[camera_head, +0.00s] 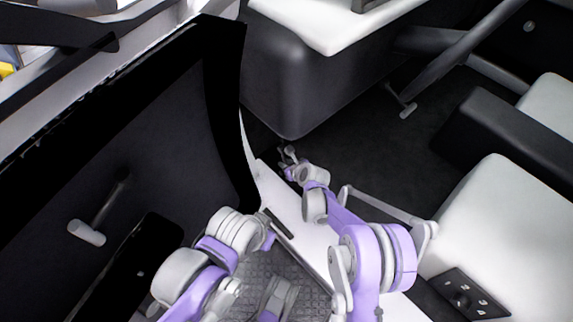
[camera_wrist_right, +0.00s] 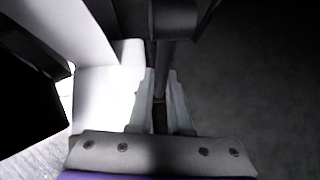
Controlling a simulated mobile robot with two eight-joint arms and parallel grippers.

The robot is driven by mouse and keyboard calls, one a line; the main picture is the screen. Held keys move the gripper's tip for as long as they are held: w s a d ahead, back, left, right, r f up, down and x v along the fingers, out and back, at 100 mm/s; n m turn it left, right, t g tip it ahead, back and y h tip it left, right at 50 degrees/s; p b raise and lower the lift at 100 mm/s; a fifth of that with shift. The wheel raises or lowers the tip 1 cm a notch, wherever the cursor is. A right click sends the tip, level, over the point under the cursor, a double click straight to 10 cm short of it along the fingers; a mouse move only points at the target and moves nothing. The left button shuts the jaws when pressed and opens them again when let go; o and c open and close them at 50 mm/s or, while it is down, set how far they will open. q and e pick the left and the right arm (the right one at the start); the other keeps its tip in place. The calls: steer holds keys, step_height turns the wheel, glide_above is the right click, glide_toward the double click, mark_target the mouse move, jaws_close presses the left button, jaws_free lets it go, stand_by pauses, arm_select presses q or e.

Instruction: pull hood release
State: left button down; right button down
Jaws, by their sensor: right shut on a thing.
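My right gripper (camera_head: 288,153) reaches into the car's footwell, under the dark dashboard (camera_head: 300,95) and beside the door sill. In the right wrist view its two pale fingers (camera_wrist_right: 161,90) are closed around a thin dark stem. This stem, which looks like the hood release (camera_wrist_right: 163,62), runs up to a dark block (camera_wrist_right: 175,18). In the head view the release is too small and shadowed to make out, and the fingertips are tiny. My left arm is folded low at the left, and its gripper (camera_head: 268,238) is small and partly hidden by the wrist.
The open black door (camera_head: 130,130) with a grey handle (camera_head: 87,232) stands at the left. The white sill (camera_head: 275,190) runs beneath my right arm. A pedal (camera_head: 408,110) hangs deeper in the footwell. A white seat (camera_head: 495,215) is at the right. The dark floor is clear.

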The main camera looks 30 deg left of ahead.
steer(key=shift+w+a+m+t+y+b, duration=0.2)
steer(key=shift+w+a+t+y+b, duration=0.25)
steer(key=shift+a+y+b, duration=0.6)
steer(key=shift+w+a+m+t+y+b, duration=0.2)
steer(key=shift+a+t+y+b, duration=0.4)
steer(key=shift+y, duration=0.85)
steer(key=shift+a, duration=0.2)
steer(key=c, duration=0.8)
jaws_free()
steer(key=shift+c, duration=0.2)
steer(key=shift+d, duration=0.1)
steer(key=p+v, duration=0.2)
steer(key=v, duration=0.8)
steer(key=shift+s+d, duration=0.25)
steer(key=shift+s, duration=0.05)
